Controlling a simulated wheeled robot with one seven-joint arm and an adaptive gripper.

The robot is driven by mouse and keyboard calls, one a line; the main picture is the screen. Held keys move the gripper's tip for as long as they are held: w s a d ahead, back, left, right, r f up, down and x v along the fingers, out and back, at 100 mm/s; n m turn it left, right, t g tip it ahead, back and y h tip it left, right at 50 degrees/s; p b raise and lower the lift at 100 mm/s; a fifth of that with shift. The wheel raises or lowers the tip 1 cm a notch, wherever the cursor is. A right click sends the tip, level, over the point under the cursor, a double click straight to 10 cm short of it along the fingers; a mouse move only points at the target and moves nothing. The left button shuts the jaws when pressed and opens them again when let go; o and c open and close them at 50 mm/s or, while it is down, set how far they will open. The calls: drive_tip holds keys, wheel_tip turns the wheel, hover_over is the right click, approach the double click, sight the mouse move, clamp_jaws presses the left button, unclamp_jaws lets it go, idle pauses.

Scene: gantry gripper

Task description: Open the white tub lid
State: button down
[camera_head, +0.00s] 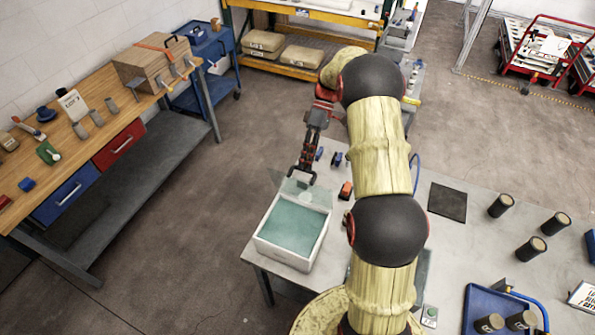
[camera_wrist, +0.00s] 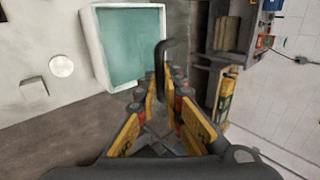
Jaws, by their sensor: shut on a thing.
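The white tub (camera_head: 258,246) sits at the near left corner of the grey table, with a flat teal area showing inside its white rim. The tub also shows at the upper left of the wrist view (camera_wrist: 94,50). A pale, see-through panel (camera_head: 318,194) shows at its far edge; I cannot tell whether this is the lid. My gripper (camera_head: 309,150) is above the tub's far end, pointing down. It is shut on a dark hooked rod (camera_wrist: 161,58), whose bent tip reaches toward the tub. I cannot tell whether the hook touches the tub or panel.
Small red and blue parts (camera_head: 345,190) lie close to the tub on the table. A dark mat (camera_head: 447,202), several dark cylinders (camera_head: 530,248) and a blue tray (camera_head: 478,303) are on the right. Open floor lies left of the tub, before a wooden workbench (camera_head: 85,150).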

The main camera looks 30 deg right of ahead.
drive_tip(key=w+d+f+b, duration=0.1)
drive_tip(key=w+d+f, duration=0.3)
drive_tip(key=d, duration=0.2)
drive_tip(key=shift+w+d, duration=0.15)
drive_tip(key=shift+d, duration=0.2)
drive_tip(key=shift+b, duration=0.3)
drive_tip(key=c, duration=2.3)
unclamp_jaws()
drive_tip(key=shift+f, duration=0.1)
drive_tip(key=o, duration=0.4)
drive_tip(key=shift+w+a, duration=0.1)
drive_tip(key=shift+w, duration=0.05)
drive_tip(key=shift+w+d+r, duration=0.1)
drive_tip(key=shift+d+r, duration=0.1)
drive_tip(key=shift+r, duration=0.05)
drive_tip(key=shift+r, duration=0.1)
